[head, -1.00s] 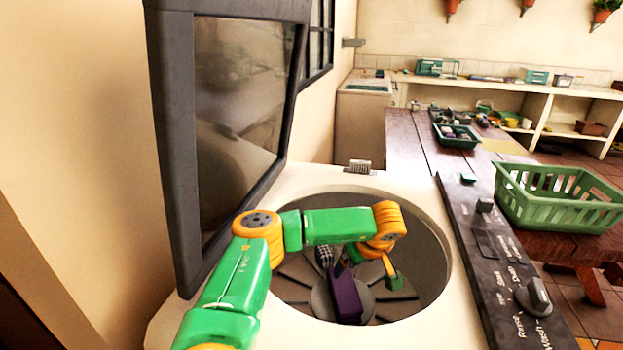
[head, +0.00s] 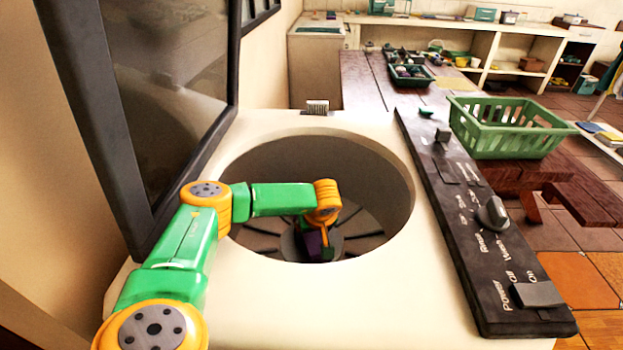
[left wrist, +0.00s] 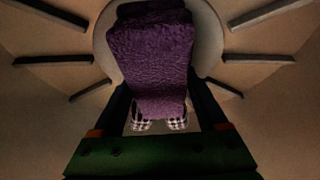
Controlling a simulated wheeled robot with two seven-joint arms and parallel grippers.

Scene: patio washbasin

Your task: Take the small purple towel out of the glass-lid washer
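The washer (head: 300,290) has its top open, with the large glass lid (head: 165,90) raised on the left. The small purple towel (head: 313,243) is down in the drum, mostly hidden by my arm in the head view. In the left wrist view the towel (left wrist: 150,60) stands over the round hub at the drum's middle. My left gripper (head: 325,245) reaches down into the drum at the towel. Its dark fingers (left wrist: 160,95) stand apart on either side of the towel; narrow gaps show near the finger bases. Finger contact is unclear. My right gripper is out of view.
Two small checkered patches (left wrist: 159,125) show below the towel. The drum rim surrounds my left forearm. A control panel (head: 475,215) runs along the washer's right side. A green basket (head: 510,128) stands on the wooden table beyond it.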

